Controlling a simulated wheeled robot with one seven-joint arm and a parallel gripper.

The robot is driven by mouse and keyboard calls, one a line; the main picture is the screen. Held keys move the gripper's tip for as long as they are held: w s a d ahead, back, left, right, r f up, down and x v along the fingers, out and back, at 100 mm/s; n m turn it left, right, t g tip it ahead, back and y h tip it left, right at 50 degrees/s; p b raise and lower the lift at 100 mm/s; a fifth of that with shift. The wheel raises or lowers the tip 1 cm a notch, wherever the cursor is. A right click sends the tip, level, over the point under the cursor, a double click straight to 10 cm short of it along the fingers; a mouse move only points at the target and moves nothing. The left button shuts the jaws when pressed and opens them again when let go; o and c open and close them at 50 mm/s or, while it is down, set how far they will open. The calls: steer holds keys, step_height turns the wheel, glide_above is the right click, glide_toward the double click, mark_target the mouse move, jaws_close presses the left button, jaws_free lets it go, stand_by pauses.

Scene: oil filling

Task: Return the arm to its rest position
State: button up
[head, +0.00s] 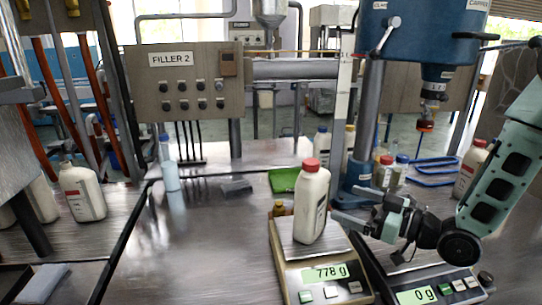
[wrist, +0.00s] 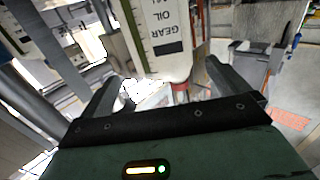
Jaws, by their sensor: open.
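A white bottle with a red cap (head: 312,203) stands upright on the left scale (head: 290,262), whose display reads 778 g. My gripper (head: 350,204) is open and empty just to the right of this bottle, with its fingers pointing toward it. My arm reaches in from the right side, above the right scale (head: 408,277), which reads 0 g. In the wrist view, my open gripper (wrist: 160,82) has a white bottle labelled gear oil (wrist: 163,40) ahead of its fingers, appearing upside down. I see no finger closed on it.
A blue filling machine (head: 425,45) with a nozzle stands behind my arm. Several bottles stand near its base. A green cloth (head: 284,180) lies behind the left scale. A white bottle (head: 82,193) stands at the left. The table's left-middle is mostly clear.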

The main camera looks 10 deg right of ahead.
steer(key=f+h, duration=0.1)
steer(key=d+f+g+h, duration=0.1)
steer(key=h, duration=0.1)
steer(key=w+f+g+h, duration=0.1)
steer(key=shift+w+d+f+m+h, duration=0.1)
steer(key=shift+d+f+m+h, duration=0.05)
steer(key=shift+f+m+h, duration=0.2)
steer(key=s+d+m+g+h, duration=0.5)
steer(key=s+d+h, duration=0.1)
steer(key=h, duration=0.1)
steer(key=s+a+r+m+g, duration=0.3)
steer(key=s, duration=0.5)
steer(key=s+a+r+n+g, duration=0.1)
steer(key=s+a+n, duration=0.3)
steer(key=a, duration=0.5)
steer(key=s+a+r+n+g, duration=0.1)
steer(key=s+a+n+g, duration=0.1)
steer(key=s+a, duration=0.6)
steer(key=shift+s+a+n, duration=0.3)
steer(key=shift+a+n, duration=0.05)
steer(key=shift+n, duration=0.5)
